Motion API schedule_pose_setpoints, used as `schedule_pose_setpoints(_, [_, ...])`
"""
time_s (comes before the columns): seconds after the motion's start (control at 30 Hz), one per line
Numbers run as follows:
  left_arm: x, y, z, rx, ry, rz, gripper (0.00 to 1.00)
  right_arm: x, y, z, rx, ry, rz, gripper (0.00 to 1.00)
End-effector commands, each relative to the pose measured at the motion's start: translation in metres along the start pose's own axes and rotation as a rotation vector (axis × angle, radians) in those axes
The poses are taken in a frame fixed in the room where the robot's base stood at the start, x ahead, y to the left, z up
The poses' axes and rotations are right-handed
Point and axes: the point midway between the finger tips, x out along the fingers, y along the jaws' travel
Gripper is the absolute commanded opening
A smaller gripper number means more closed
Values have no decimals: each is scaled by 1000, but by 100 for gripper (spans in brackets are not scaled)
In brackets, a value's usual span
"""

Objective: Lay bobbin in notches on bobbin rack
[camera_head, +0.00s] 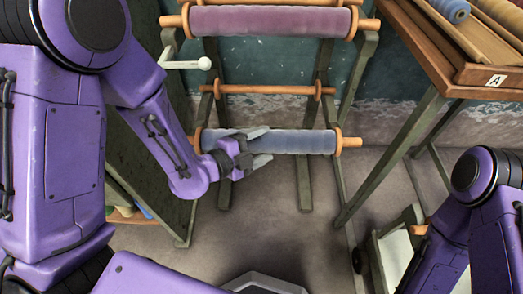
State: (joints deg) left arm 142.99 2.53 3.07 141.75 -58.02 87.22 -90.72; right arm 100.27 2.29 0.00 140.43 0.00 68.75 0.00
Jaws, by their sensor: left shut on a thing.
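The bobbin (298,142), wound with blue-grey material and with orange wooden ends, lies roughly level across the lower part of the bobbin rack (304,185). My left gripper (260,146) is shut on it, left of its middle. The bobbin's left end shows behind my gripper, and its right end is near the rack's right post. I cannot tell whether the ends rest in notches. The rack has grey-green posts and holds a mauve bobbin (260,22) at the top. My right arm shows at the lower right, but its gripper is not in view.
A bare wooden rod (265,89) with discs spans the rack above the blue bobbin. A wooden table (455,55) marked A stands at the right with rolls on it. A white-knobbed handle (188,64) sticks out at the left. A low wheeled cart (393,250) stands at lower right.

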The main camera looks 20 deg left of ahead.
Motion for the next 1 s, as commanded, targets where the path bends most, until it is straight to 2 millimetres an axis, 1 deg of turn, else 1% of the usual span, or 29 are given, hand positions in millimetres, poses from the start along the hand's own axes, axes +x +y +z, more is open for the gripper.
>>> schedule_pose_setpoints(0.03, [5,0,6,3,-1,-6,19,8,-1,3,0,0,0,43])
schedule_pose_setpoints(0.07, [7,-3,9,3,-2,-7,19,11,-1,4,0,0,0,43])
schedule_pose_setpoints(0.13, [11,-10,11,-1,-3,-4,19,4,0,2,0,0,0,43])
schedule_pose_setpoints(0.53, [40,-31,42,-1,-5,-4,19,-3,0,-1,0,1,0,43])
schedule_pose_setpoints(0.77, [56,-42,58,-1,-5,-5,19,-4,0,-2,0,1,0,43])
schedule_pose_setpoints(1.0, [75,-50,78,1,-5,-5,19,1,0,0,0,1,0,43])
